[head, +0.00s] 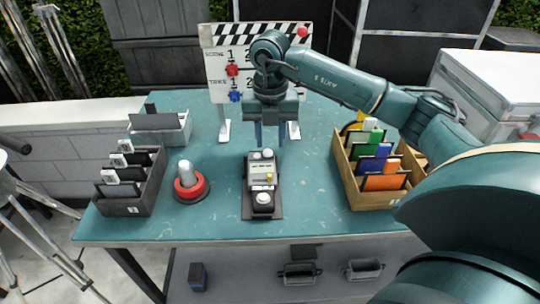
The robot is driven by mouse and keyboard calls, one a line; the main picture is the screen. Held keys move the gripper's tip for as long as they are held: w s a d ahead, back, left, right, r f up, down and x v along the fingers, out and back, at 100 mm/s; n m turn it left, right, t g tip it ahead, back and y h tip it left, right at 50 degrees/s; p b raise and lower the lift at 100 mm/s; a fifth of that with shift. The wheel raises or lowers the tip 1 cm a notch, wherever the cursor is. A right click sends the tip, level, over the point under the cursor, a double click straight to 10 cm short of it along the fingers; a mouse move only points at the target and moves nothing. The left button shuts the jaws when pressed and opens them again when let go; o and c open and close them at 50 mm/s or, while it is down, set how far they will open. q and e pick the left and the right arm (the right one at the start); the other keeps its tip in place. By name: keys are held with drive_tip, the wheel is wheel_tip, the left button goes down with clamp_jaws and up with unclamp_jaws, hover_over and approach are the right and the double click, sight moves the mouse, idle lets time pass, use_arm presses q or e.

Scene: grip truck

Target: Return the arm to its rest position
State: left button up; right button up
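My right arm comes in from the right and reaches over the middle of the teal table (215,222). My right gripper (272,138) points down in front of the clapperboard (218,62). Its two fingers are apart with nothing visible between them. The gripper hangs behind and above a grey device with knobs (262,182) on a dark base, and looks apart from it. My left gripper is not in view.
A dark box of cards (133,205) and a red-ringed lamp or button (190,184) stand at left. A grey tray (175,130) sits behind them. A wooden box of coloured cards (372,202) stands at right, below my arm. A white case (490,90) is at far right.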

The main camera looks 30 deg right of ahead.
wheel_tip(320, 180, up, 2)
drive_tip(key=shift+r, duration=0.1)
idle(0.5)
